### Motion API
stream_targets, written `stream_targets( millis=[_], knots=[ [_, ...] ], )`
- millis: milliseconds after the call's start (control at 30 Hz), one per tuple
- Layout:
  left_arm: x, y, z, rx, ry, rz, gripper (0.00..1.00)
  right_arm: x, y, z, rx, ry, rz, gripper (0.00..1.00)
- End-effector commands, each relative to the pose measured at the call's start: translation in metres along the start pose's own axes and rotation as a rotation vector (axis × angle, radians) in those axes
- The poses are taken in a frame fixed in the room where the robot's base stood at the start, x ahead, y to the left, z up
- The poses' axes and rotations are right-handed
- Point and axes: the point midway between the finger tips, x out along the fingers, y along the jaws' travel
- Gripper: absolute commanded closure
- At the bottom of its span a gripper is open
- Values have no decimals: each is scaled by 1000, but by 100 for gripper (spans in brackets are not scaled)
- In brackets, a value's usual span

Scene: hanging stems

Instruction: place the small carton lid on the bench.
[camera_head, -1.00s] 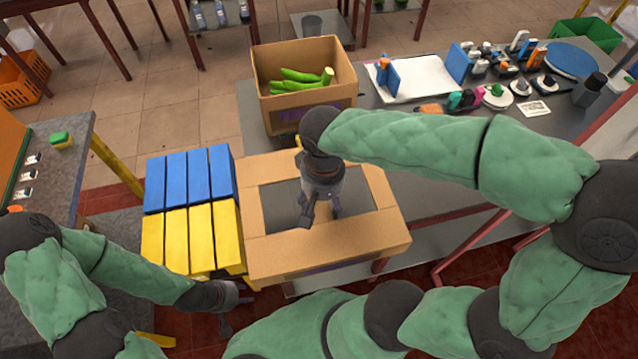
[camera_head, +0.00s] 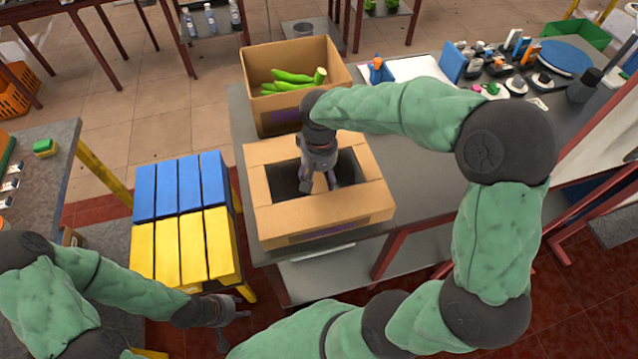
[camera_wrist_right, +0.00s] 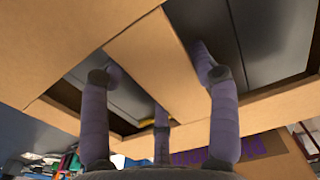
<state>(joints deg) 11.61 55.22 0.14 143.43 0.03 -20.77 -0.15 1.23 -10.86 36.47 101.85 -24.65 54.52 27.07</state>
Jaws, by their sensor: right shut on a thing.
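The small carton lid (camera_head: 330,222) is a shallow cardboard piece with openings in its top and a purple mark on its front side. It is at the front of the grey bench (camera_head: 415,165); I cannot tell whether it touches the surface. My right gripper (camera_head: 320,188) points down into the lid's top. In the right wrist view its fingers (camera_wrist_right: 160,100) are around the lid's middle strip (camera_wrist_right: 160,62), with dark grey showing through the openings on both sides. My left gripper (camera_head: 238,318) is open and empty, low beside the yellow boxes.
An open carton (camera_head: 295,85) with green vegetables (camera_head: 295,77) stands just behind the lid. Blue boxes (camera_head: 180,187) and yellow boxes (camera_head: 185,247) stand to the left. The back right of the bench holds several small items and a blue disc (camera_head: 563,57).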

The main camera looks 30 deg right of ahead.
Motion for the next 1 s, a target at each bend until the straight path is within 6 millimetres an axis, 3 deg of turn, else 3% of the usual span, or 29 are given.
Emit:
stream_targets(
  millis=[167,600,633,700,1000],
  knots=[
    [10,-3,0,0,0,0,60,28,0,1,0,-1,0,87],
    [11,-4,0,0,0,0,60,33,0,1,0,0,0,87],
    [11,-4,0,0,0,0,60,33,0,1,0,-1,0,33],
    [11,-4,0,0,0,0,60,33,0,1,0,-1,0,15],
    [11,-4,0,0,0,0,60,32,0,1,0,-1,0,15]
  ],
)
